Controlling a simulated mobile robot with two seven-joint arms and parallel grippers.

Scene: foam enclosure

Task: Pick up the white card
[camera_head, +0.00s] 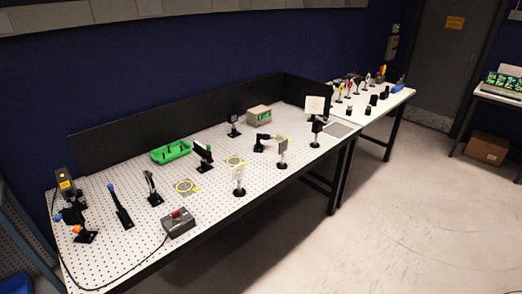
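A small white card (239,174) stands upright on a black post mount near the front edge of the perforated white table (130,165). A larger whitish card (315,105) stands on a dark mount at the table's right end. I cannot tell from this view which of the two is the white card of the task. Neither of my grippers is in view, and no arm shows.
A grey box with a red button (178,223) sits left of the small card, with a cable. A green tray (171,152) and several black post mounts stand around. A black panel (180,124) backs the table. Floor (390,215) in front is clear.

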